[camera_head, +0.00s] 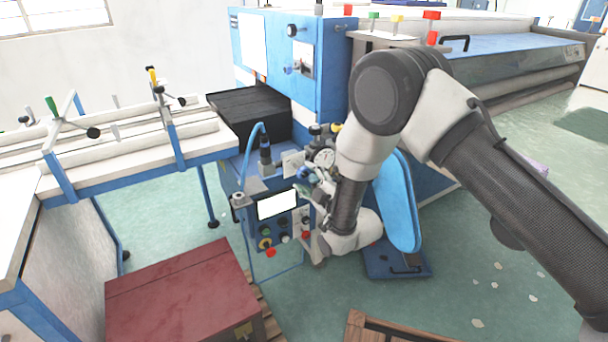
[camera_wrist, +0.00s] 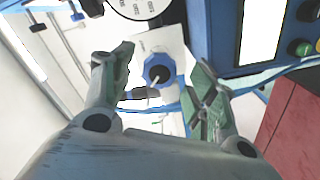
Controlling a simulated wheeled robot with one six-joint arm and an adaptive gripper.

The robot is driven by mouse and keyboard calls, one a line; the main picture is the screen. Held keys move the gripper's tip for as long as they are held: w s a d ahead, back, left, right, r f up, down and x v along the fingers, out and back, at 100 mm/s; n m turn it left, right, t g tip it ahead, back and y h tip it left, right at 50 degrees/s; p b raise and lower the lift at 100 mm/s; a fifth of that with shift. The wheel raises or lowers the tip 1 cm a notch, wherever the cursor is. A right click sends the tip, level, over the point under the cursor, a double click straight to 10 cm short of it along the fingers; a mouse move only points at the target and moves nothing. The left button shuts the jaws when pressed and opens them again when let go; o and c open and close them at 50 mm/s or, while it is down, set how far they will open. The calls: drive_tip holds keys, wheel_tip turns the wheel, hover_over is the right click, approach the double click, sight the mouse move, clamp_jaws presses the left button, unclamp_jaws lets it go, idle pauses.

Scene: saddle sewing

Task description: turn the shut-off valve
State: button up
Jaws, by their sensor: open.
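The shut-off valve appears to be the blue round knob (camera_wrist: 158,70) with a pale stem and a dark grey lever end beside it. It is on a pale plate in the wrist view. My gripper (camera_wrist: 163,66) is open, with one finger on each side of the blue knob. No contact is visible, and the depth between fingertips and knob is hard to tell. In the head view my gripper (camera_head: 312,183) is at the blue machine's front, just below a round gauge (camera_head: 323,157). My wrist and fingers largely hide the valve there.
A control panel with a white screen (camera_head: 277,204) and buttons is close to the gripper's left. A thin blue hose (camera_head: 250,142) arches above it. A dark red chest (camera_head: 182,291) stands below left. A blue padded board (camera_head: 399,205) is behind my forearm.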

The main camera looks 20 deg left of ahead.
sight(305, 175)
drive_tip(key=shift+x, duration=1.6)
drive_tip(key=c, duration=1)
drive_tip(key=shift+c, duration=0.2)
